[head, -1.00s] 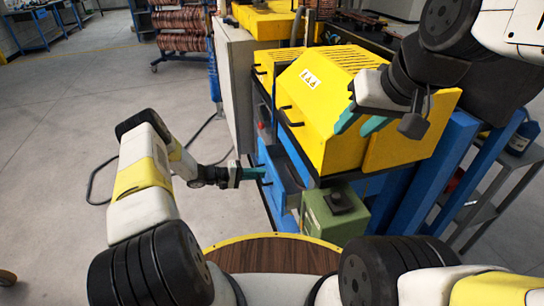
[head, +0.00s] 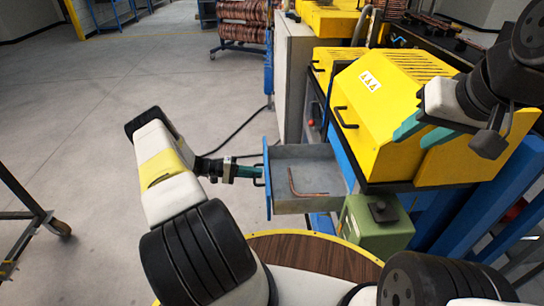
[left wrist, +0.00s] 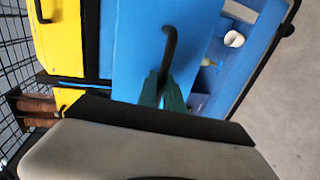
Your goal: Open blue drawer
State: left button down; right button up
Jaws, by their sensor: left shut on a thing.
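The blue drawer (head: 267,182) is pulled out of the machine in the head view. Its grey inside shows, with a bent copper tube (head: 303,185) lying in it. My left gripper (head: 254,173) is shut on the black drawer handle, which also shows in the left wrist view (left wrist: 169,45) above the teal fingers (left wrist: 163,92). The drawer's blue front fills the middle of that view. My right gripper (head: 418,133) is in front of the yellow machine cover, its teal fingers apart and with nothing seen between them.
The yellow machine cover (head: 375,125) with its black handle stands above and right of the drawer. A green box (head: 372,238) stands close to the drawer's right side. A metal cart (head: 38,225) is at the far left. Open floor lies left of the drawer.

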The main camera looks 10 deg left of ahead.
pick_arm(q)
jog(key=shift+a, duration=0.15)
jog(key=c, duration=1.5)
grip_release()
jog(key=v, duration=0.7)
jog(key=shift+a, duration=0.35)
jog(key=shift+s, duration=0.15)
